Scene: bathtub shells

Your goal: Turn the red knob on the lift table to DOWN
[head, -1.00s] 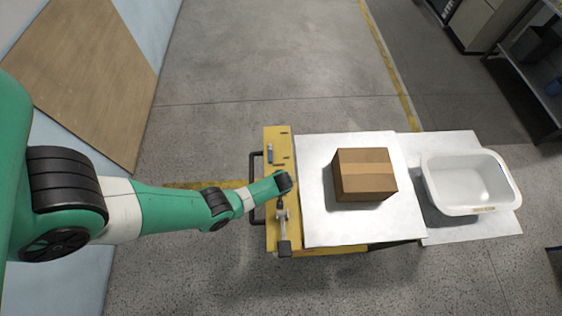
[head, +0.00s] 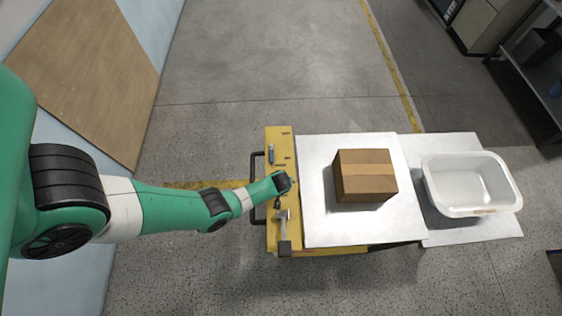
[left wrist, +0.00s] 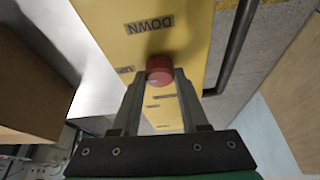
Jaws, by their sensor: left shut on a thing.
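The lift table's yellow panel (head: 283,144) runs along the left end of its white top. In the left wrist view the round red knob (left wrist: 159,66) stands on the panel (left wrist: 190,30) between the fingertips of my left gripper (left wrist: 158,75), which is shut on it. The DOWN label (left wrist: 149,24) is above the knob there, and a second, smaller label (left wrist: 124,70) is to its left. I cannot tell which way the knob points. In the head view my left wrist (head: 282,182) is over the panel and hides the knob. My right gripper is not in view.
A cardboard box (head: 365,176) stands on the white top (head: 318,226). A white tub (head: 468,184) is further right. A black handle (head: 256,170) runs along the panel's left edge. A grey part with a dark square end (head: 284,248) shows below my wrist.

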